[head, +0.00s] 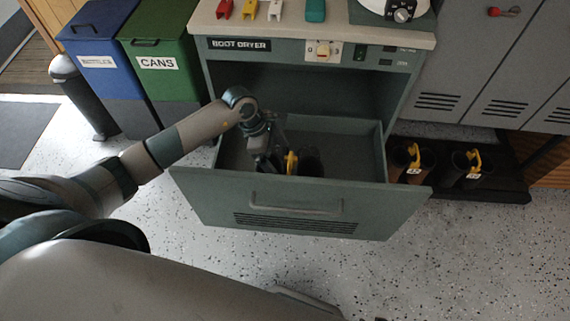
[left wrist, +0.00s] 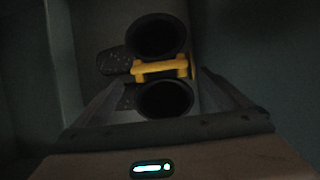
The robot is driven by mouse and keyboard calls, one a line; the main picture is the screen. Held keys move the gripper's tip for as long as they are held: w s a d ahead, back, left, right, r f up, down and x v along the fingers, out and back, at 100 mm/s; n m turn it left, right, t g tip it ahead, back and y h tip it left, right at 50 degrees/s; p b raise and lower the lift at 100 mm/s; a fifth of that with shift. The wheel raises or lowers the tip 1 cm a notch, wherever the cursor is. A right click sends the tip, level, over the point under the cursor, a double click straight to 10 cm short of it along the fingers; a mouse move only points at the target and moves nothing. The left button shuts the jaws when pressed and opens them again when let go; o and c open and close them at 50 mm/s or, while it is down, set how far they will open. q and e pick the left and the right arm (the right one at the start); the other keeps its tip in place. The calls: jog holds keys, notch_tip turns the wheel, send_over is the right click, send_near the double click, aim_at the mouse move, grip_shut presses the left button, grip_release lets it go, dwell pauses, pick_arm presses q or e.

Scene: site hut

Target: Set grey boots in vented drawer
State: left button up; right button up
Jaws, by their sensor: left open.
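The vented drawer (head: 225,207) of the boot dryer is pulled open, with slots low in its front. A pair of dark boots (head: 311,163) joined by a yellow clip (head: 291,162) is inside it; their round openings (left wrist: 165,98) show in the left wrist view, one on each side of the yellow clip (left wrist: 160,69). My left gripper (head: 279,164) reaches down into the drawer beside the clip. In the left wrist view its fingers (left wrist: 165,80) are spread apart around the clip area, open. Dim light hides the boots' exact shade and whether a finger touches them. My right gripper is not in view.
More boots with yellow clips (head: 412,165) (head: 469,166) stand on a dark low rack (head: 500,190) under grey lockers (head: 470,60). Blue (head: 95,50) and green (head: 165,45) bins and a grey post (head: 85,100) stand left. Speckled floor before the drawer is clear at right.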

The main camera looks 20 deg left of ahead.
pick_arm(q)
jog(key=shift+v, duration=2.9)
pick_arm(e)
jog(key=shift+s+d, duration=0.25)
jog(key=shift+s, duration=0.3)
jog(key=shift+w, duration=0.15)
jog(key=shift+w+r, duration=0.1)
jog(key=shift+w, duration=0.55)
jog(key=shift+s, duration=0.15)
